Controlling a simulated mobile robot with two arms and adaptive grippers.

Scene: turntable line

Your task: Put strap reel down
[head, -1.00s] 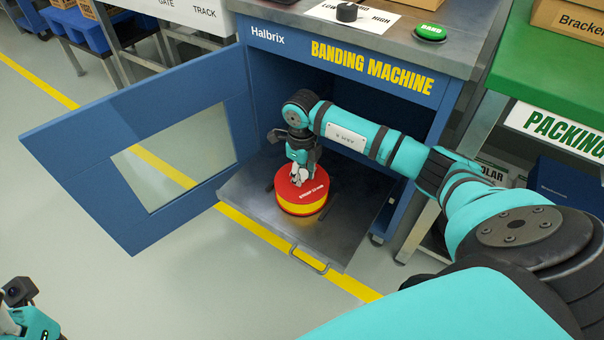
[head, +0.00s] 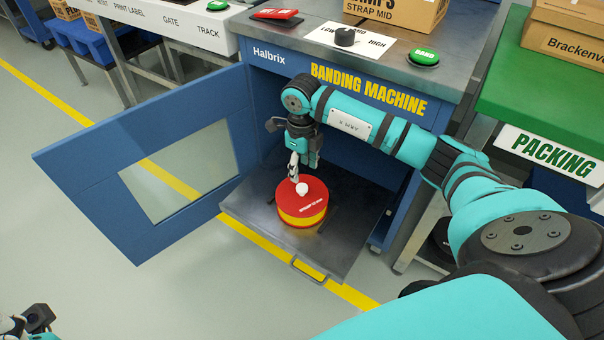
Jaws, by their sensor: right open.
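The strap reel (head: 312,198), a round red and yellow drum with a white knob on top, sits upright on the metal pull-out tray (head: 250,205) of the banding machine (head: 385,125). My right gripper (head: 296,172) points down just above the reel, over its knob, with its fingers open. Whether a fingertip still touches the knob is hard to tell. My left gripper (head: 22,322) is only partly in view at the bottom left corner, and its fingers are not clear.
The blue windowed door (head: 105,200) stands open to the left of the tray. A green BAND button (head: 423,57), a black knob (head: 345,36) and a carton (head: 400,10) are on the machine's top. The green packing table (head: 540,100) stands at the right.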

